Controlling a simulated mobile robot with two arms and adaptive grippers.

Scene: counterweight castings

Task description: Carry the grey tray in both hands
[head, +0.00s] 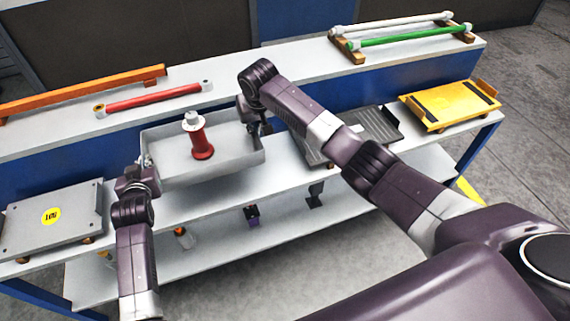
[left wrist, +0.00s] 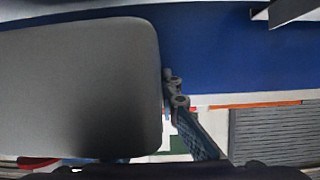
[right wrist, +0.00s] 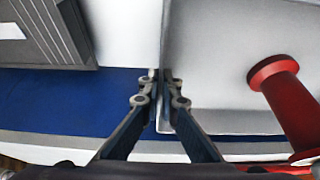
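The grey tray (head: 225,166) is at centre left in the head view, in front of the back ledge. A red spool-shaped casting with a white top (head: 201,140) stands upright in it. My left gripper (head: 143,163) is at the tray's left end. In the left wrist view one finger (left wrist: 174,88) meets the edge of a grey surface (left wrist: 80,75); the other finger is hidden. My right gripper (right wrist: 160,88) is shut on the tray's right-hand wall, one finger on each side. The red casting also shows in the right wrist view (right wrist: 285,100). The tray's underside is hidden.
A grey plate with a yellow label (head: 52,216) lies left on the bench. A dark ribbed plate (head: 372,126) and a yellow fixture (head: 450,104) lie right. Red (head: 153,97), orange (head: 85,92) and green (head: 410,36) bars rest on the back ledge. Floor is open at right.

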